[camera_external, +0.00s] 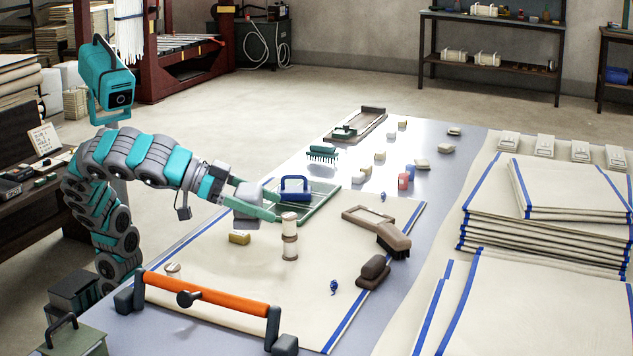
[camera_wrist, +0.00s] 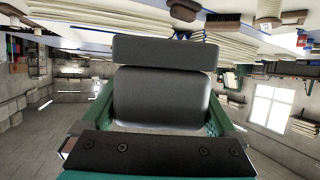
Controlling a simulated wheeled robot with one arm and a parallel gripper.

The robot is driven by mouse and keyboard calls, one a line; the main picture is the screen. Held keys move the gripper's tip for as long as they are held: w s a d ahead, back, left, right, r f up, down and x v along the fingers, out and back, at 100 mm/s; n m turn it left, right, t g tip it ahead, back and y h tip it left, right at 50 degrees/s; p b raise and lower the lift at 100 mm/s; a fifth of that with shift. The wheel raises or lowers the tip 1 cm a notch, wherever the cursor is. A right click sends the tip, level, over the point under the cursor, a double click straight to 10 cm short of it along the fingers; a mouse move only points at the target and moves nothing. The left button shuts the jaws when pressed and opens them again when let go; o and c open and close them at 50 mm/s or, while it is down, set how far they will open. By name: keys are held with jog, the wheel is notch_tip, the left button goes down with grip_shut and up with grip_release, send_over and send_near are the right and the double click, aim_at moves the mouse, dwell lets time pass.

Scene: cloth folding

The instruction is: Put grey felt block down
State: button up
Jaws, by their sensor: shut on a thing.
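The grey felt block (camera_external: 246,207) is between the teal fingers of my gripper (camera_external: 268,204), above the left part of the cream cloth (camera_external: 215,270). In the wrist view it fills the middle as a dark grey block (camera_wrist: 160,95) in two parts, with a green finger on each side of my gripper (camera_wrist: 158,118). My gripper is shut on it. The fingers hide part of the block in the outside view. I cannot tell how far its underside is from the cloth.
A cream spool-like post (camera_external: 290,240) stands close to the fingertips. A green tray (camera_external: 325,198) with a blue-handled tool (camera_external: 294,188) lies behind. The cloth's middle front is clear.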

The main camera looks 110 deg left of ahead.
send_over(308, 314)
notch_tip(308, 314, down, 5)
jog(key=shift+n+y, duration=0.3)
jog(key=shift+y, duration=0.1)
jog(key=shift+f, duration=5.15)
jog(key=shift+f, duration=0.15)
jog(key=o, duration=0.9)
jog(key=shift+f+b, duration=0.1)
jog(key=shift+b, duration=0.2)
jog(key=shift+o, duration=0.5)
